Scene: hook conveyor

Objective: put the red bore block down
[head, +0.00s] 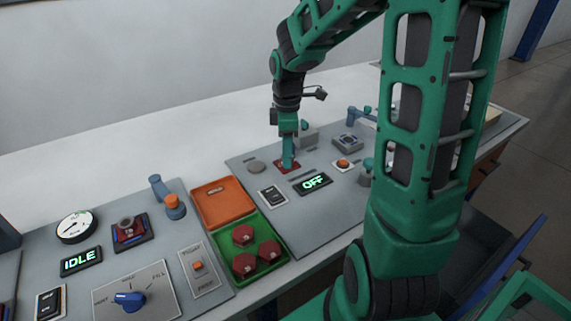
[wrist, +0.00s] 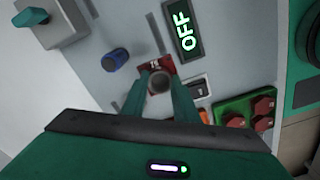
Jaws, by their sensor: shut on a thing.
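My gripper (head: 289,163) points straight down over the panel, left of the green OFF display. Its fingers also show in the wrist view (wrist: 160,83), shut on the round grey part of the red bore block. The block's red body (wrist: 154,63) shows just beyond the fingertips, with pale marking on it. In the head view the red (head: 281,163) shows around the fingertips, low at the panel. The fingers hide much of the block, and I cannot tell whether it touches the panel.
A black switch (head: 272,196) and the OFF display (head: 313,184) are close by. An orange tray (head: 222,222) and a green tray (head: 275,243) holding red hexagonal pieces (head: 243,234) lie at left. A similar red piece (head: 129,231) sits on a dark mount further left.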

